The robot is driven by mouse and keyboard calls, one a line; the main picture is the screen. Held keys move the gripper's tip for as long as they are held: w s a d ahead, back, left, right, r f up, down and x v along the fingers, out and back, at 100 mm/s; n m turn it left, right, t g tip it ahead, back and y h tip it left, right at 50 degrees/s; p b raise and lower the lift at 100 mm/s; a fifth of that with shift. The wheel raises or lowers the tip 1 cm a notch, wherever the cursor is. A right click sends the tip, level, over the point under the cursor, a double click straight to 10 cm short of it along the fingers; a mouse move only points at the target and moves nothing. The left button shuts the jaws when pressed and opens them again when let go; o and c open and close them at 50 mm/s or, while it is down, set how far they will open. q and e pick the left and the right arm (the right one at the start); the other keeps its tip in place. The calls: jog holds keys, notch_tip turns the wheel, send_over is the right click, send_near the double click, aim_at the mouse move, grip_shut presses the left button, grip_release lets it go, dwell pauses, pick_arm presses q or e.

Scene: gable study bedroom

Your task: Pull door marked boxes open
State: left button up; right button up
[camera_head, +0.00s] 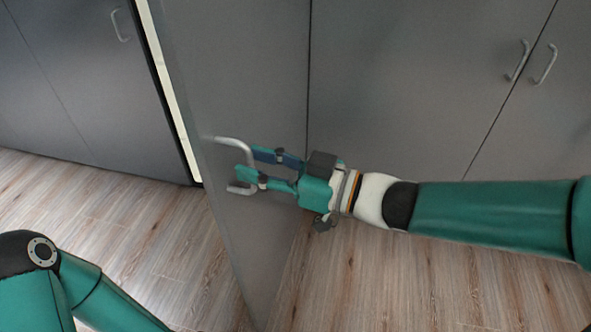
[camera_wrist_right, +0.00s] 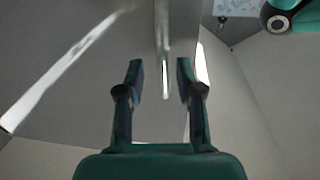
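A grey door panel (camera_head: 235,75) stands swung out from the cabinet front, with a light strip showing along its left edge. No marking is legible on it. Its pale, bent bar handle (camera_head: 232,143) sits on the panel. My right gripper (camera_head: 248,167) reaches in from the right at this handle. In the right wrist view, the handle (camera_wrist_right: 163,50) stands between the two fingertips of my right gripper (camera_wrist_right: 160,80), with a gap on either side. The gripper is open. My left arm shows at the bottom left; its gripper is out of view.
Closed grey cabinet doors (camera_head: 420,75) with two bar handles (camera_head: 518,60) stand on the right. Another dark door with a handle (camera_head: 119,26) is at the far left. The wood floor (camera_head: 120,220) is clear in front.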

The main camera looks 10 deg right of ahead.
jog(key=v, duration=1)
jog(key=shift+s+d, duration=0.2)
jog(key=shift+d, duration=0.15)
jog(key=shift+f, duration=0.1)
